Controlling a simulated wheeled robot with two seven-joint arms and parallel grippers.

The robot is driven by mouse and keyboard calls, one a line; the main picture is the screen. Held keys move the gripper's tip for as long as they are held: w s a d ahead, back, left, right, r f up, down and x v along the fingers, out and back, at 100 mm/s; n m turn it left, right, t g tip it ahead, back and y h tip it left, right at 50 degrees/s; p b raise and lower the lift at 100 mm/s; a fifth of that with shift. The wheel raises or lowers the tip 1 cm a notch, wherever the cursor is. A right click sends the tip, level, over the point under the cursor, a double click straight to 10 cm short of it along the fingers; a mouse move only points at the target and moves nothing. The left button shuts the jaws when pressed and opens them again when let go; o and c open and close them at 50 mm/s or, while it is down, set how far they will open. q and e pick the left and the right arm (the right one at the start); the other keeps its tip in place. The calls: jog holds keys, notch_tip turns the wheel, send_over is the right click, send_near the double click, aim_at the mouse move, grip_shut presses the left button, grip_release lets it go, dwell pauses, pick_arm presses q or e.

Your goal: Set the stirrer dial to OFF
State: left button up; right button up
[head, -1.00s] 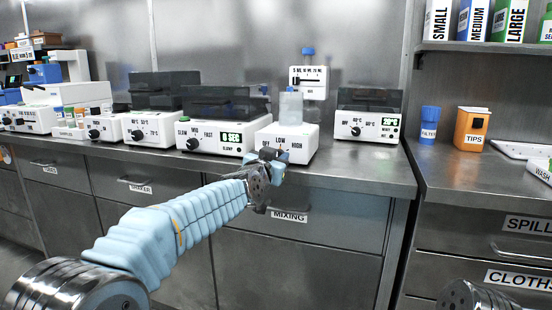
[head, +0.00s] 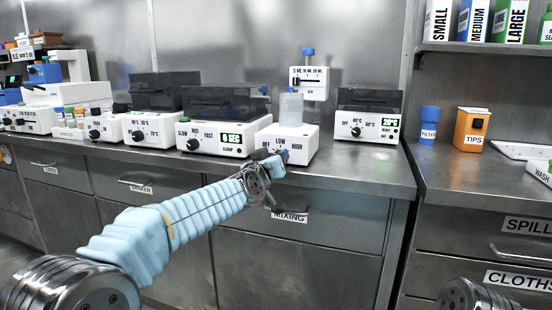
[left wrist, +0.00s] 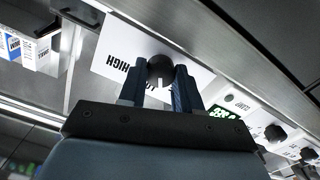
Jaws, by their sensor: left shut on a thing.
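The stirrer (head: 305,143) is a white box on the steel counter, with a clear bottle (head: 291,108) on top. My left gripper (head: 270,160) is at this front. In the left wrist view, its two blue fingers (left wrist: 160,88) are shut on the black stirrer dial (left wrist: 159,68), one on each side. The dial's white mark points down in that view, towards partly hidden lettering that looks like LOW. HIGH is upside down to the left. My right gripper is out of view.
A white device with a green 0 SEC display (head: 232,138) stands close to the left of the stirrer. A heater-like box (head: 367,125) stands to the right. The MIXING drawer (head: 300,222) and its handle are just below the gripper.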

pick_arm(q)
jog(key=n, duration=0.5)
jog(key=shift+n, duration=0.3)
dwell(0.4)
jog(key=shift+f, duration=0.1)
jog(key=o, duration=1)
jog(key=shift+o, duration=0.2)
jog(key=shift+a, duration=0.1)
